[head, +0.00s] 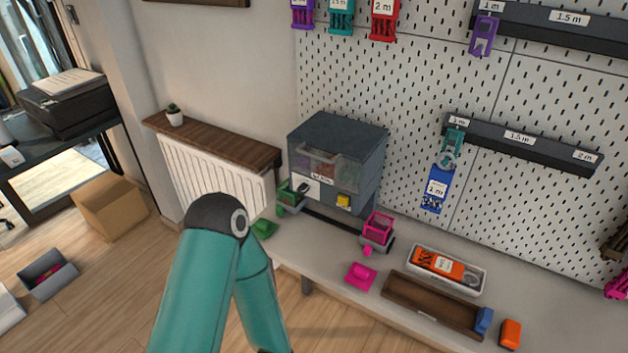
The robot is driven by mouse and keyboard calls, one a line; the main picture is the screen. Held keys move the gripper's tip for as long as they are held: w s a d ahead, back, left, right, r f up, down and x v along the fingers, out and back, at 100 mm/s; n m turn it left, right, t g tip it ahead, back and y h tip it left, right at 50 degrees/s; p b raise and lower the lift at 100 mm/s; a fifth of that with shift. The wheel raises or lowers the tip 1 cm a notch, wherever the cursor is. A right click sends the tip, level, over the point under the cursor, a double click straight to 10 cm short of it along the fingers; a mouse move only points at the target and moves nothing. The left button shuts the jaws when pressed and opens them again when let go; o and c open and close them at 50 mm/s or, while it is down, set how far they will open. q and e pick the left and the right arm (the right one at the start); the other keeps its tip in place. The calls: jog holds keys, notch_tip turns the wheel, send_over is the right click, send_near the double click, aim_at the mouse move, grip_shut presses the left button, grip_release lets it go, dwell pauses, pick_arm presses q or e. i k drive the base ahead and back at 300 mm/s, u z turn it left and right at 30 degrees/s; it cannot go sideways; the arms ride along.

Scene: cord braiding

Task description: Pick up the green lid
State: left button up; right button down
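The green lid (264,229) is a small green piece with a raised part on top, lying near the left end of the grey bench (330,261). It is just right of the dark elbow of my teal arm. A green open box (288,194) sits behind it, beside the grey machine (338,160). Neither of my grippers shows; one teal arm bends down and leaves the picture at the bottom, so its gripper is hidden from this view.
A pink lid (360,275) and a pink open box (378,228) are further right on the bench. A brown tray (430,305), a white tray with an orange thing (446,268), and an orange piece (510,334) stand at the right. A wooden shelf (210,138) is behind.

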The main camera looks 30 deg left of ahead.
aim_at(263, 229)
jog(key=z, duration=1.95)
jog(key=i, duration=0.1)
jog(key=u, duration=3.15)
